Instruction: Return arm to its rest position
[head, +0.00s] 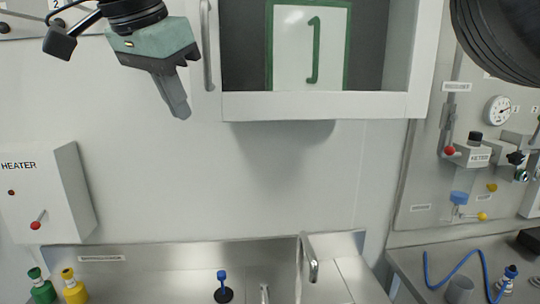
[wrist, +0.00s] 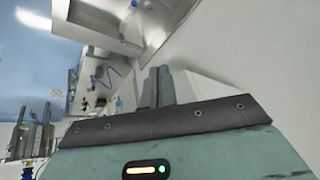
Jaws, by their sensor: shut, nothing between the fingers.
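My gripper (head: 180,105) is at the upper left in the head view, raised in front of the wall and beside the left edge of an open-fronted wall cabinet (head: 310,106). Its fingers point down and are together, with nothing between them. In the wrist view the gripper fingers (wrist: 158,85) show dark and close together above the greenish gripper body. A dark rounded part at the upper right of the head view hides some of the wall there.
A heater box (head: 40,195) is on the left wall. Below are a metal counter (head: 180,258), a green bottle (head: 42,288) and a yellow bottle (head: 73,287). A blue tube (head: 455,270) lies on the right bench. A panel with valves and a gauge (head: 498,110) is at right.

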